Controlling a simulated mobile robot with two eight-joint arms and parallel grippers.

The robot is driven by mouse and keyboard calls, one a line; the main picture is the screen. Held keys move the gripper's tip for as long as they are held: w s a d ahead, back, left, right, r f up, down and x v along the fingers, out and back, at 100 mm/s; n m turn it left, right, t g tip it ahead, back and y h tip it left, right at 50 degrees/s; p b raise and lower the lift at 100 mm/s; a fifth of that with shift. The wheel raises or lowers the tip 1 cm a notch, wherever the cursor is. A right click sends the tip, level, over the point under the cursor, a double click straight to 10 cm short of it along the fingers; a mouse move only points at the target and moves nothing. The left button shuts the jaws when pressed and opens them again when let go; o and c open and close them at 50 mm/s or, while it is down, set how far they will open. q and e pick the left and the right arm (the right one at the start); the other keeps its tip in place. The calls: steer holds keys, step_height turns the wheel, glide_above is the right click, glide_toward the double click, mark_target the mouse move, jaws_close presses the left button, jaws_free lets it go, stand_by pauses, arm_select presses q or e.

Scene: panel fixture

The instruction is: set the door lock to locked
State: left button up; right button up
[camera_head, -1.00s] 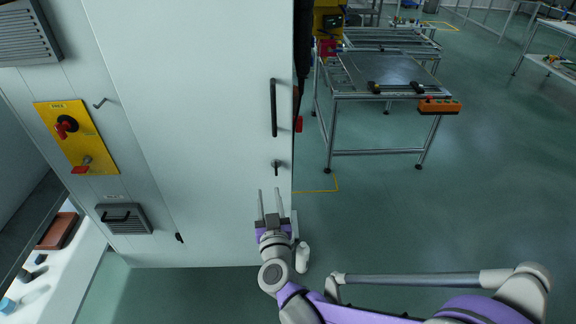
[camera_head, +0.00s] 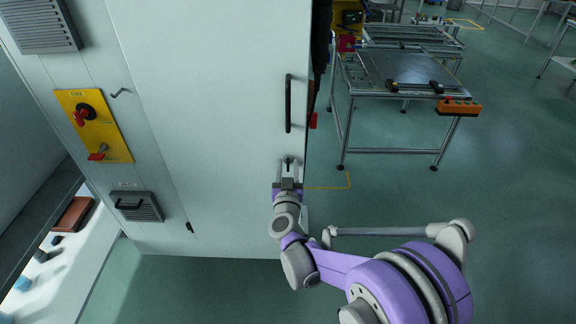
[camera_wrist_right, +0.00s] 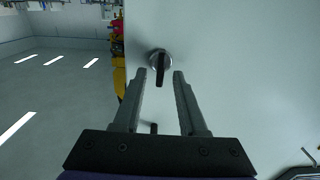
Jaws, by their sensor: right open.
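The door lock (camera_wrist_right: 160,62) is a round metal disc with a dark key-like lever on the pale cabinet door (camera_head: 220,120). In the right wrist view its lever points down the picture, between and just beyond my right fingertips. My right gripper (camera_head: 289,167) is open at the lock, below the black door handle (camera_head: 288,103) in the head view. In the wrist view the right gripper (camera_wrist_right: 165,74) has a finger on each side of the lever, with gaps visible. In the head view the gripper partly hides the lock. My left gripper is not in view.
A yellow panel (camera_head: 92,125) with red switches is on the cabinet's left part, with a vent (camera_head: 136,204) below it. A metal frame table (camera_head: 400,75) with an orange button box (camera_head: 458,107) stands to the right. Open floor lies between.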

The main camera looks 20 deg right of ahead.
steer(key=shift+w, duration=0.15)
jaws_close()
steer(key=shift+d+m+b, duration=0.1)
steer(key=shift+m+b, duration=0.25)
steer(key=shift+m, duration=0.35)
stand_by(0.3)
steer(key=m, duration=0.1)
steer(key=m+b, duration=0.1)
steer(key=m, duration=0.2)
steer(key=shift+d+f+m+b, duration=0.15)
steer(key=shift+d+m+b, duration=0.1)
steer(key=shift+m+b, duration=0.15)
steer(key=m, duration=0.2)
steer(key=m+b, duration=0.1)
steer(key=m, duration=0.2)
steer(key=shift+s+d+f, duration=0.15)
steer(key=shift+s, duration=0.05)
steer(key=m, duration=0.6)
steer(key=shift+f+m, duration=0.25)
steer(key=shift+m, duration=0.05)
